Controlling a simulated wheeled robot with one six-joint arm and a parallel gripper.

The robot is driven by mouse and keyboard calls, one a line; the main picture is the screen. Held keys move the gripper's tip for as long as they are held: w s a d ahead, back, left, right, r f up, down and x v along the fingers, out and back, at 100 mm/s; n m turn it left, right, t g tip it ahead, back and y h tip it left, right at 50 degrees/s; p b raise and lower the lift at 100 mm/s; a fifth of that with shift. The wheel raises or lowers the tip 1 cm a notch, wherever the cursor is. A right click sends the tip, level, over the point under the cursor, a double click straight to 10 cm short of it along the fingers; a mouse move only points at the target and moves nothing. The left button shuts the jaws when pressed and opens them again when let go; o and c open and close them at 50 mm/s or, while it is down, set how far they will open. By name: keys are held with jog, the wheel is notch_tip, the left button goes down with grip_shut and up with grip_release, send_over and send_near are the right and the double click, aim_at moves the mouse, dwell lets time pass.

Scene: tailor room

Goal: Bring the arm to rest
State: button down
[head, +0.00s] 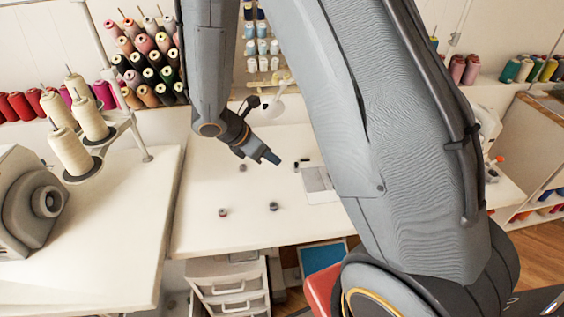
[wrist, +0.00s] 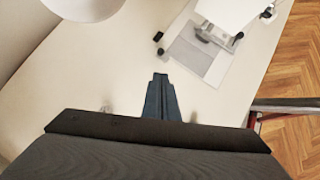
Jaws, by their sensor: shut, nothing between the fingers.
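My gripper (head: 271,158) hangs over the white table (head: 205,185) in the head view, pointing down and to the right. Its fingers are together with nothing between them. In the wrist view the shut gripper (wrist: 161,78) shows at the middle, above the pale tabletop. My arm bends down from the top of the head view, and its large links hide much of the right side.
Small dark spools (head: 273,206) lie on the table below my gripper. A sewing machine (wrist: 232,12) stands to the right in the wrist view. Thread cones (head: 70,150) stand at left. Drawers (head: 230,287) stand under the table. A thread rack (head: 150,60) hangs behind.

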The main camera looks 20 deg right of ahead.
jog(key=w+v, duration=0.1)
jog(key=v, duration=0.4)
jog(key=s+r+m+y, duration=0.2)
jog(key=s+m+y, duration=0.1)
jog(key=s+m, duration=0.5)
jog(key=s+r+m+g+y, duration=0.1)
jog(key=s+m+y, duration=0.3)
jog(key=s+m, duration=0.3)
jog(key=m, duration=0.5)
jog(key=shift+s+r, duration=0.35)
jog(key=shift+s, duration=0.05)
jog(key=shift+d, duration=0.1)
